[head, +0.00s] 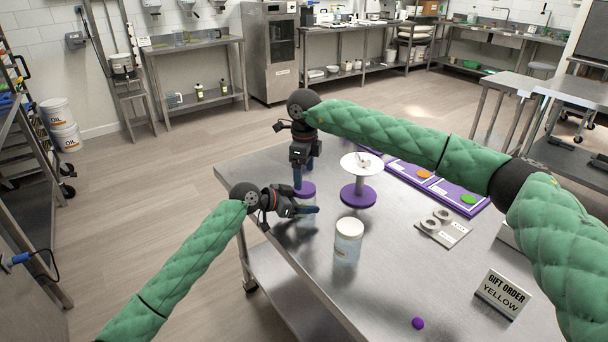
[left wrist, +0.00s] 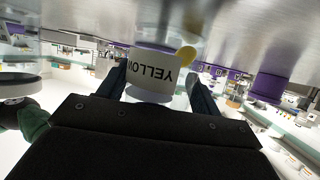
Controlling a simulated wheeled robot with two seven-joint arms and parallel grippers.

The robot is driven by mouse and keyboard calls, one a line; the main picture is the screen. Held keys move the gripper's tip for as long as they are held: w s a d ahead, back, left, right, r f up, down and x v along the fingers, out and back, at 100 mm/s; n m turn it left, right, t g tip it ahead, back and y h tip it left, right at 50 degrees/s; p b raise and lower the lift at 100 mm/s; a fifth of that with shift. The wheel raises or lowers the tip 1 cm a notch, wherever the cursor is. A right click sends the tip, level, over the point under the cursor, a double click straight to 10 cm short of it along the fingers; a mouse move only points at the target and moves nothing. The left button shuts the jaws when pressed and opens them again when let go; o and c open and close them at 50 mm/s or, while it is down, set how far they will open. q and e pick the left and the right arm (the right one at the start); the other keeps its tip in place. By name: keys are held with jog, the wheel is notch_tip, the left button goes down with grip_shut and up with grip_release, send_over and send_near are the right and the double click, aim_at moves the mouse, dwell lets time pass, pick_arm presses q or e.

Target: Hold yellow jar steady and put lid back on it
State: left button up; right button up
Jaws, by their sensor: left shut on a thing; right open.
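The yellow jar, clear with a white YELLOW label (left wrist: 152,75), is between the fingers of my left gripper (left wrist: 165,88) in the left wrist view, where it appears upside down with a yellow gummy inside. In the head view my left gripper (head: 304,212) is shut on this jar near the table's left edge. A purple lid (head: 306,188) is at the top of the jar; I cannot tell whether it is fully seated. My right gripper (head: 302,177) points down right at the lid from above, its fingers open. The lid's far side is hidden.
A jar with a pale top (head: 348,240) stands close to the right of my left gripper. A purple and white stand (head: 358,192) is behind it. A grey plate with rings (head: 443,233), a GIFT ORDER YELLOW sign (head: 502,294) and a purple ball (head: 418,323) are further right.

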aim_at(305, 187)
jog(key=shift+c, duration=0.4)
jog(key=r, duration=0.3)
jog(key=shift+w+d+r, duration=0.1)
jog(key=shift+w+r, duration=0.1)
jog(key=shift+w, duration=0.15)
jog(key=shift+s+r+n, duration=0.1)
jog(key=shift+s+n, duration=0.1)
jog(key=shift+n, duration=1)
jog(key=n, duration=0.4)
jog(key=shift+s, duration=0.15)
jog(key=shift+f, duration=4.05)
